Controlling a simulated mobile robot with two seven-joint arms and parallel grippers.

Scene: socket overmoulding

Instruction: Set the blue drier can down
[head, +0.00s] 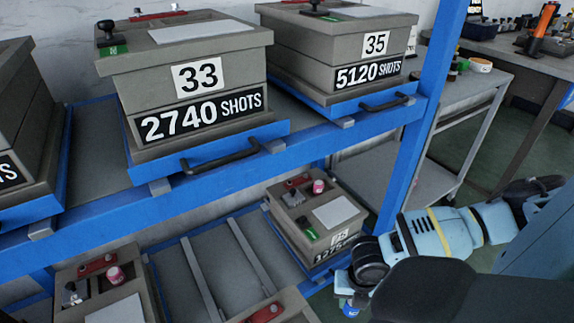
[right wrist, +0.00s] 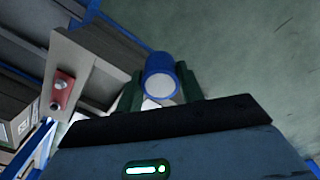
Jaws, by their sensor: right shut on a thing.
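The blue drier can (right wrist: 160,62) shows in the right wrist view as a blue cylinder with a pale round end facing the camera. My right gripper (right wrist: 161,92) is shut on it, with a dark green finger on each side. The floor lies behind the can, and a grey block is just left of it. My left gripper is not in view.
A blue rack (head: 225,176) holds grey mould boxes marked 33 (head: 190,58) and 35 (head: 345,45). A smaller box (head: 335,214) sits on its lower shelf, beside a bare stretch. A grey table (head: 470,90) and an orange-handled tool (head: 541,28) are at the back right.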

